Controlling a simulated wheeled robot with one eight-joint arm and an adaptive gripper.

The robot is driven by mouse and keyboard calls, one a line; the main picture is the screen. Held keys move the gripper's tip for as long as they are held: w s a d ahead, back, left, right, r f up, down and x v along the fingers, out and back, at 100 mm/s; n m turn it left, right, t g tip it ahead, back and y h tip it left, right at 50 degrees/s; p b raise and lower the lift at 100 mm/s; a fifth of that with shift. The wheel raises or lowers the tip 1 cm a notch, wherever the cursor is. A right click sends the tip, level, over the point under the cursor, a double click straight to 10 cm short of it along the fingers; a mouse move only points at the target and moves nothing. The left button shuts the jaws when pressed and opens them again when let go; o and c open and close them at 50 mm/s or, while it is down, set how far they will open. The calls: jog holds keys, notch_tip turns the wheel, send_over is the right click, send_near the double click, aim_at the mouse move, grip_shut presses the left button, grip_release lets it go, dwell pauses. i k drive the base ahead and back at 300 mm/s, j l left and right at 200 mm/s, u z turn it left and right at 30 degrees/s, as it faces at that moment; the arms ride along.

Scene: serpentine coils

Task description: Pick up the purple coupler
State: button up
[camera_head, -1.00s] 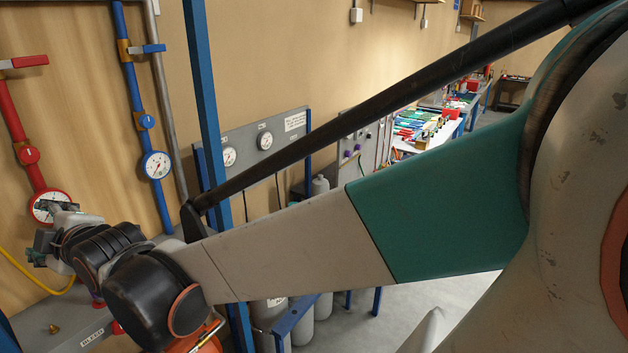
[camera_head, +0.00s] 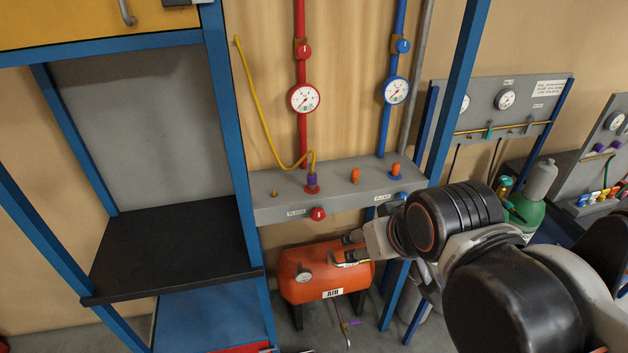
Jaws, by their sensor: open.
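A purple coupler (camera_head: 312,181) sits upright on a red port on the grey manifold box, with a yellow hose (camera_head: 245,88) running up from its top. Another small purple piece (camera_head: 350,323) shows low down below the orange tank. My gripper (camera_head: 341,248) is open and empty, pointing left in front of the tank's upper right part. It is below and to the right of the coupler on the box, and apart from it. Whether it touches the tank cannot be told.
The grey manifold box (camera_head: 270,212) also carries two orange caps (camera_head: 355,175) and a red knob (camera_head: 318,214). The orange air tank (camera_head: 298,293) stands under it. A blue-framed black shelf (camera_head: 170,250) is at left, and a blue post (camera_head: 462,75) at right.

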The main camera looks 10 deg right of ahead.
aim_at(311, 177)
jog(key=i+j+z, duration=0.4)
jog(key=j, duration=0.2)
jog(key=i+j+z, duration=0.15)
jog(key=j, duration=0.2)
jog(key=i+j+z, duration=0.2)
jog(key=j, duration=0.2)
jog(key=k, duration=0.05)
